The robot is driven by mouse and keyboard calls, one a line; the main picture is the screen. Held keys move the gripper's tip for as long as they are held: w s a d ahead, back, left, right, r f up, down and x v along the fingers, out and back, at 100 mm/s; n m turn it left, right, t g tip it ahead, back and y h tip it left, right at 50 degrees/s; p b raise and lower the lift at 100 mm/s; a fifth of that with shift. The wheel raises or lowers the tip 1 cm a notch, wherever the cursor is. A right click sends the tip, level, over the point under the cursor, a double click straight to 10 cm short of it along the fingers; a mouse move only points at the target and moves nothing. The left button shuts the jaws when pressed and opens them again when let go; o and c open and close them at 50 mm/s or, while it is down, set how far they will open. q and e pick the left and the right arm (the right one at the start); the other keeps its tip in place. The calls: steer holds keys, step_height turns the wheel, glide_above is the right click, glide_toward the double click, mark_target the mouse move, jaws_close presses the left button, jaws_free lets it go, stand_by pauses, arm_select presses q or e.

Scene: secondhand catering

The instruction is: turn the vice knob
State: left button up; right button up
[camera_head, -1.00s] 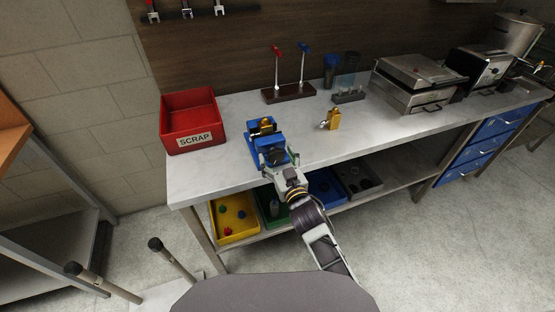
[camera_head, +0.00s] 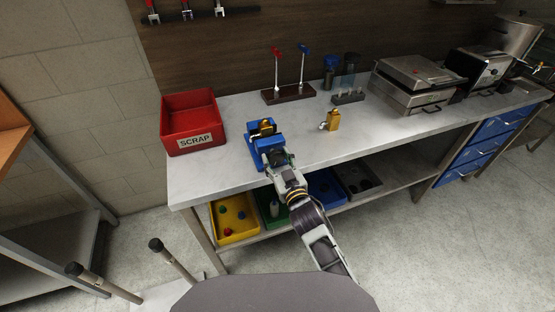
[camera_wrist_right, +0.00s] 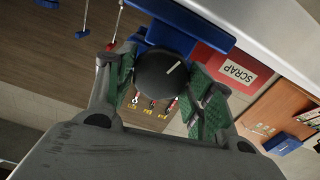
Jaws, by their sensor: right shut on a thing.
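The blue vice (camera_head: 255,155) stands at the front edge of the steel bench, with a brass-coloured piece (camera_head: 264,127) in its jaws. Its round black knob (camera_wrist_right: 163,74), with a white line, faces the right wrist camera; the line points up and to the right there. My right gripper (camera_head: 279,160) is at the front of the vice. In the wrist view its green-padded fingers (camera_wrist_right: 165,82) stand on either side of the knob, shut on it. In the head view the gripper hides the knob. My left gripper is not in view.
A red SCRAP bin (camera_head: 190,122) stands left of the vice. A brass-coloured padlock-like block (camera_head: 333,121) and a dark stand with red and blue levers (camera_head: 289,94) are to the right and behind. Coloured trays, one yellow (camera_head: 235,232), sit on the lower shelf.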

steer(key=shift+n+p, duration=0.35)
steer(key=shift+n, duration=0.25)
steer(key=shift+n+p, duration=0.3)
steer(key=shift+n, duration=0.5)
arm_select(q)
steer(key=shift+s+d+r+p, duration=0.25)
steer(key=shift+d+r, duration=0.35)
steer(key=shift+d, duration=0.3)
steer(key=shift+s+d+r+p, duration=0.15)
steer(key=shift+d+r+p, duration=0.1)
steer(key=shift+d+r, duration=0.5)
arm_select(e)
steer(key=shift+a+n, duration=0.1)
steer(key=shift+n, duration=1.5)
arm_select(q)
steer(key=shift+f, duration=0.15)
